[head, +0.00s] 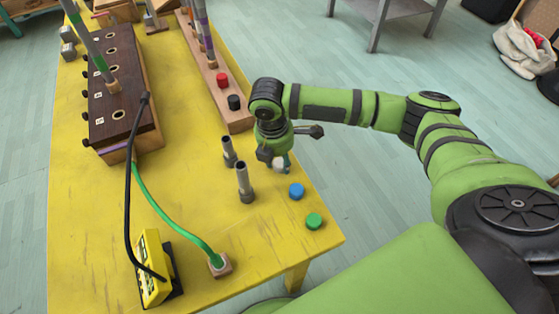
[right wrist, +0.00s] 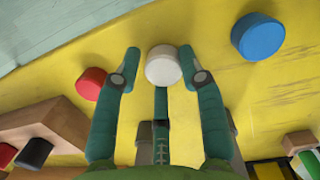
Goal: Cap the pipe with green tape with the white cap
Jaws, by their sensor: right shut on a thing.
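The white cap (right wrist: 163,65) sits between the two fingertips of my right gripper (right wrist: 157,68). In the head view my right gripper (head: 275,158) is low over the yellow table's right side, with the white cap (head: 281,164) partly hidden by it. The fingers are shut on the cap. The pipe with green tape (head: 92,48) stands tilted in a hole of the dark wooden box (head: 133,128) at the left, far from the gripper. Its upper end is cut off by the picture's edge. My left gripper is out of view.
Two short metal pipes (head: 243,183) stand left of the gripper. A blue cap (head: 296,190) and green cap (head: 314,221) lie in front. A red cap (right wrist: 91,83) lies beside it. A wooden rail (head: 238,118) carries caps and taped pipes.

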